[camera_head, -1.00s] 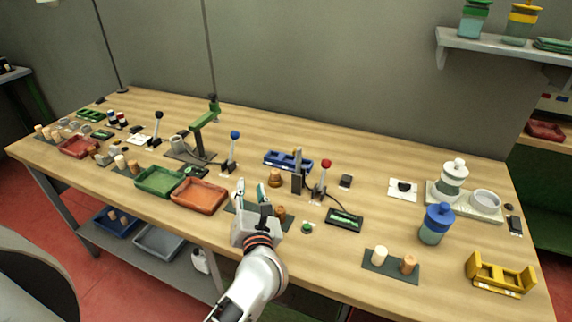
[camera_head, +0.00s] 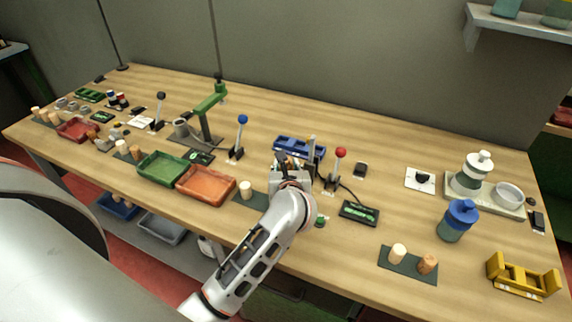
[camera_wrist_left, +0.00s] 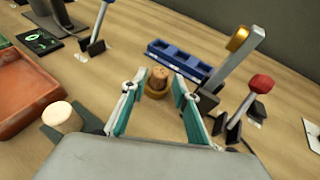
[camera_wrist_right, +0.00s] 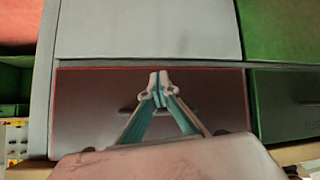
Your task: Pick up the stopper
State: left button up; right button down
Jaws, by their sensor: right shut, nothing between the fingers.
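In the head view the left gripper (camera_head: 292,164) hides the stopper. A pale stopper (camera_head: 245,189) stands on a dark mat left of my left arm, and also shows in the left wrist view (camera_wrist_left: 57,115). My right gripper (camera_wrist_right: 158,82) is shut and empty, in front of a drawer-like panel.
A blue rack (camera_head: 298,148) lies just behind the left gripper. A red-knobbed lever (camera_head: 340,154) stands close on its right, a blue-knobbed lever (camera_head: 242,121) farther left. An orange tray (camera_head: 206,184) is to the left. Bare table lies behind the rack.

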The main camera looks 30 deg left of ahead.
aim_at(286, 162)
pick_arm(q)
jog(key=shift+x, duration=1.5)
jog(key=shift+r, duration=0.1)
jog(key=c, duration=0.5)
jog(key=shift+r, duration=0.15)
